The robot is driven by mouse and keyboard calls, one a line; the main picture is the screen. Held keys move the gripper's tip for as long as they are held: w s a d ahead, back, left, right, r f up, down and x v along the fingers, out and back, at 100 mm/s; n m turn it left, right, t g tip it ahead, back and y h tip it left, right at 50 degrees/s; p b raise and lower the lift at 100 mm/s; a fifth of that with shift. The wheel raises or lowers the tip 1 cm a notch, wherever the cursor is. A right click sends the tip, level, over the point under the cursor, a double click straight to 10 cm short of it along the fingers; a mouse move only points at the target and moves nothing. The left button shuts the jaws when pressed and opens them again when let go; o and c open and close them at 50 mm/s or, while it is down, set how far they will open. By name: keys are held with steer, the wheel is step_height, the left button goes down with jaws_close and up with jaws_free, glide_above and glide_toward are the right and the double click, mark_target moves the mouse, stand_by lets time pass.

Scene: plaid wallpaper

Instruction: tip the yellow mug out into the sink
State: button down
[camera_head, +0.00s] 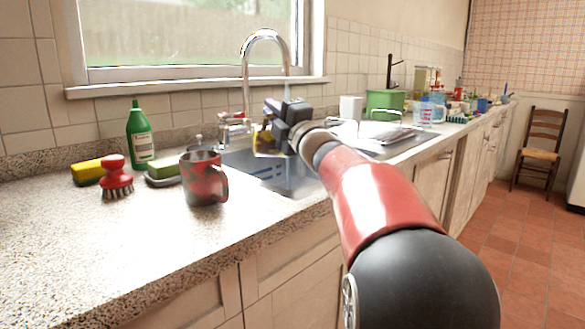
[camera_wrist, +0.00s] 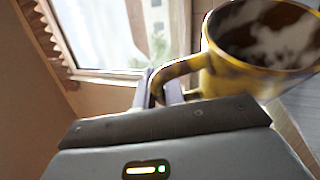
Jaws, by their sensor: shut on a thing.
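The yellow mug (camera_wrist: 225,80) fills the upper right of the wrist view, with dark brown and whitish patches inside it. My gripper (camera_wrist: 160,92) is shut on its handle. In the head view my gripper (camera_head: 270,135) is over the sink, and only a small part of the yellow mug (camera_head: 262,141) shows beside the dark fingers. The mug's tilt is hard to tell there. The sink (camera_head: 275,175) is a steel basin below the gripper, partly hidden by my arm. The tall curved faucet (camera_head: 265,35) stands behind it.
A red and grey mug (camera_head: 204,180) stands on the counter left of the sink. A red brush (camera_head: 115,175), a yellow sponge (camera_head: 90,171) and a green bottle (camera_head: 140,138) are further left. A green box (camera_head: 385,101) is beyond the sink. The front left counter is clear.

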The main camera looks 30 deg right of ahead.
steer(key=a+f+n+g, duration=0.1)
steer(key=a+n+g, duration=0.1)
steer(key=a+n, duration=0.1)
steer(key=w+a+f+n+g+p, duration=0.1)
steer(key=a+f+n+g, duration=0.1)
steer(key=a+n, duration=0.2)
steer(key=w+a+f+n+g, duration=0.1)
steer(key=a+f+n+g, duration=0.1)
steer(key=a+n, duration=0.2)
steer(key=shift+a+n+p, duration=0.2)
steer(key=shift+n+p, duration=0.2)
steer(key=shift+n, duration=0.4)
steer(key=shift+w+a+r+n+g+h, duration=0.15)
steer(key=shift+a+r+n+g+h, duration=0.4)
steer(key=shift+a+r+n+h, duration=0.3)
steer(key=shift+w+a+r+n+g+h, duration=0.15)
steer(key=shift+a+r+n+g+h, duration=0.4)
steer(key=shift+a+r+n, duration=0.35)
steer(key=shift+f+n, duration=0.1)
steer(key=shift+n, duration=0.15)
